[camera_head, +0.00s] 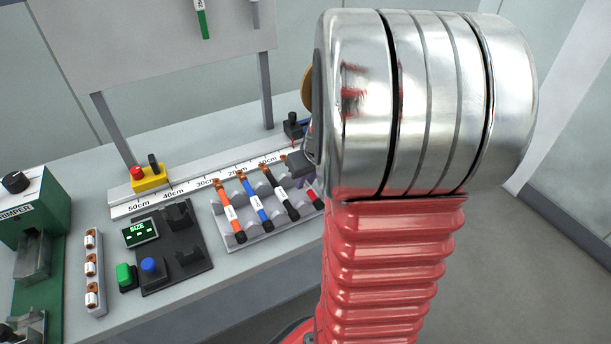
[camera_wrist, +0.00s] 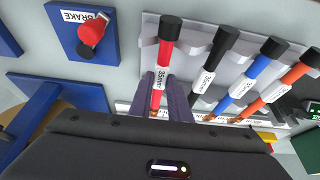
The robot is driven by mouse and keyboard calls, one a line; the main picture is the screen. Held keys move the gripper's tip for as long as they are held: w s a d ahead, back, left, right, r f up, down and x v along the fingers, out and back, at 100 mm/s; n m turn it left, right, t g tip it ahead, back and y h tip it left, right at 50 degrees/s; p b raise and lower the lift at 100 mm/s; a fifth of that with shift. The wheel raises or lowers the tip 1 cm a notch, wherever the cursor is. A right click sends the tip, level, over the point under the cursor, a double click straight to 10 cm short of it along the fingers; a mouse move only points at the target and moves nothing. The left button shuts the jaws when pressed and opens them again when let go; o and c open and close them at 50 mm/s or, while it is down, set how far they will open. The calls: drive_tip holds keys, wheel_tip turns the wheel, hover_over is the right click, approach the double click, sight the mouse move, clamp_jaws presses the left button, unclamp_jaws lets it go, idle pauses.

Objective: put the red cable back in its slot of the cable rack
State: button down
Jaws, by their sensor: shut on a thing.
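The red cable (camera_wrist: 160,72) with a black end cap and a white label shows in the wrist view. My gripper (camera_wrist: 167,92) is shut on it, with purple fingers on either side of its lower part. The cable lies over the end of the grey cable rack (camera_wrist: 188,58), beside the black cable (camera_wrist: 214,65). I cannot tell whether it rests in the slot or hovers just above.
The head view shows a ruler strip (camera_head: 190,188) behind the rack, a size tester (camera_head: 176,262) and a green crimper (camera_head: 42,215) to the left.

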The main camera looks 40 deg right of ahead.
drive_tip(key=c, duration=1.6)
unclamp_jaws()
drive_tip(key=v, duration=1.3)
drive_tip(key=shift+s+r, duration=0.15)
drive_tip(key=shift+r, duration=0.15)
